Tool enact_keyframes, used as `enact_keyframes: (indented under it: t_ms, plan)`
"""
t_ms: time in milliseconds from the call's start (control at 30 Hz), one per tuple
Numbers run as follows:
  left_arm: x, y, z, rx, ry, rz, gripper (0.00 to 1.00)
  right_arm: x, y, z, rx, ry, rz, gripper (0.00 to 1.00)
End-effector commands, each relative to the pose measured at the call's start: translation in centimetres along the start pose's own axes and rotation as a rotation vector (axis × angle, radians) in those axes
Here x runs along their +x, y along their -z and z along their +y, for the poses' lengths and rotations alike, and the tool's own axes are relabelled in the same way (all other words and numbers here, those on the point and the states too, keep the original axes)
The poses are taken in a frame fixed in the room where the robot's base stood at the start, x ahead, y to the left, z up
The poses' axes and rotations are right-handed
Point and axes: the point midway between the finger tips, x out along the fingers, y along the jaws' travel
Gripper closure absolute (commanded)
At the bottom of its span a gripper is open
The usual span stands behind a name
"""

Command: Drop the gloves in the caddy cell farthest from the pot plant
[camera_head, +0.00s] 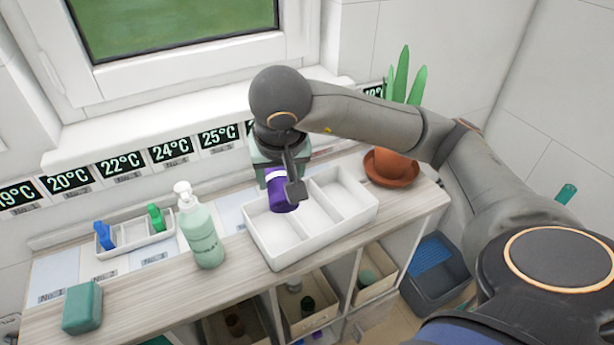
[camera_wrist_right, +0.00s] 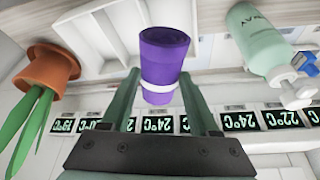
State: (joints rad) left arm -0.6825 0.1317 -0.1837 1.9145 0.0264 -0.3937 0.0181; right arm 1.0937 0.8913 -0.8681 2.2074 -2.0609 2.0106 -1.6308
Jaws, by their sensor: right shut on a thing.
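The gloves (camera_head: 283,198) are a purple roll with a white band. My right gripper (camera_head: 281,180) is shut on them and holds them upright over the left end of the white caddy (camera_head: 355,221). In the right wrist view the gloves (camera_wrist_right: 164,55) sit between the two fingers (camera_wrist_right: 165,95). The caddy has three cells side by side, and the gloves hide part of the left one. The pot plant (camera_head: 393,167), with a terracotta pot and green leaves, stands to the right of the caddy, partly behind my right arm. My left gripper is out of view.
A pale green pump bottle (camera_head: 202,230) stands left of the caddy. A small white tray (camera_head: 131,235) with blue and green clips and a teal block (camera_head: 82,307) are farther left. Temperature labels line the wall behind. Shelf bins are below the counter.

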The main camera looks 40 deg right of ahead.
Motion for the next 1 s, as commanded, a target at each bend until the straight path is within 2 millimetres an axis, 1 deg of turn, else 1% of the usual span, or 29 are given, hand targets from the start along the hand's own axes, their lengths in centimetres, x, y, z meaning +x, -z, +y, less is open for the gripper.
enact_keyframes:
  t_ms: [33,300,433,667,700,1000]
  plan:
    - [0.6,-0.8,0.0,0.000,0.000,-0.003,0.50,1.0,-0.4,0.0,-0.001,0.001,-0.001,0.95]
    - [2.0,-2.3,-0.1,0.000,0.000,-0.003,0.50,3.8,-1.6,0.0,-0.002,0.001,0.000,0.95]
    - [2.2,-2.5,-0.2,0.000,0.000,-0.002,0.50,4.3,-1.8,0.0,-0.002,0.001,0.002,0.95]
    - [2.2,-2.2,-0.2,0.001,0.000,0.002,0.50,4.2,-1.7,0.0,-0.002,0.001,0.002,0.95]
    - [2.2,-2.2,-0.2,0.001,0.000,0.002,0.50,4.2,-1.7,0.0,-0.002,0.001,0.002,0.36]
    - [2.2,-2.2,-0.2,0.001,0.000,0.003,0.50,4.2,-1.7,0.0,-0.002,0.001,0.001,0.04]
